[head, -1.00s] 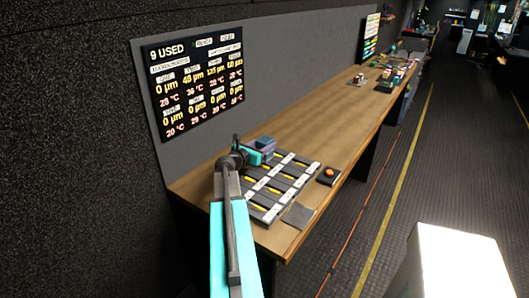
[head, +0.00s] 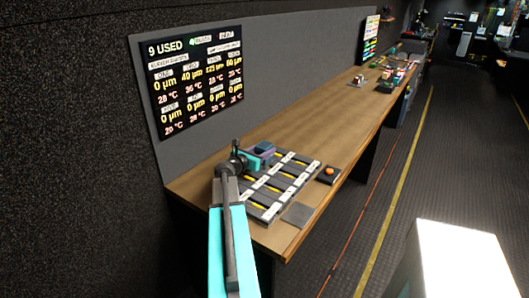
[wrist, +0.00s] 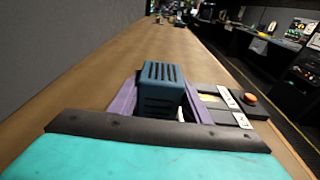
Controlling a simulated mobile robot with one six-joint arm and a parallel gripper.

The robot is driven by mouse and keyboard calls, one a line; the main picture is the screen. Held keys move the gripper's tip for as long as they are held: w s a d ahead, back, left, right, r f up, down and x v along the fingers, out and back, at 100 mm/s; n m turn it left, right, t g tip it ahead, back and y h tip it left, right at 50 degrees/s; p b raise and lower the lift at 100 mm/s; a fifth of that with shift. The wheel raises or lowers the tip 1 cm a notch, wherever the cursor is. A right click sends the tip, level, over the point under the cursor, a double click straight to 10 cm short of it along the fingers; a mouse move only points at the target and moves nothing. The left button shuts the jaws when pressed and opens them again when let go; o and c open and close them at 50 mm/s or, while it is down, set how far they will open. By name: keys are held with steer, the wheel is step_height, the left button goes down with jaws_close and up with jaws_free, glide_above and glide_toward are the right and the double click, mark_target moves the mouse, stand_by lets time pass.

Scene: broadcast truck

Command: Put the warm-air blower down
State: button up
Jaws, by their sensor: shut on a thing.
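The warm-air blower (wrist: 162,85) is a dark blue box with slots in its faces. In the wrist view it sits between the purple fingers of my gripper (wrist: 158,98), which is shut on it. In the head view the blower (head: 265,147) is small and partly hidden by my gripper (head: 264,156). Both are at the back left edge of a dark panel with rows of slots, near the display wall. I cannot tell whether the blower's underside touches the bench.
The slotted panel (head: 268,190) has pale labels and yellow strips. An orange button on a dark box (head: 327,174) and a grey pad (head: 298,214) lie to its right. The wooden bench (head: 310,122) is clear behind, up to small items at the far end.

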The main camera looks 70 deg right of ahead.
steer(key=shift+f, duration=0.2)
steer(key=o, duration=1.5)
steer(key=shift+r, duration=0.1)
steer(key=shift+r, duration=0.2)
steer(key=shift+w+a, duration=0.15)
steer(key=shift+a, duration=0.5)
steer(key=shift+b+v, duration=1.15)
steer(key=shift+v, duration=4.15)
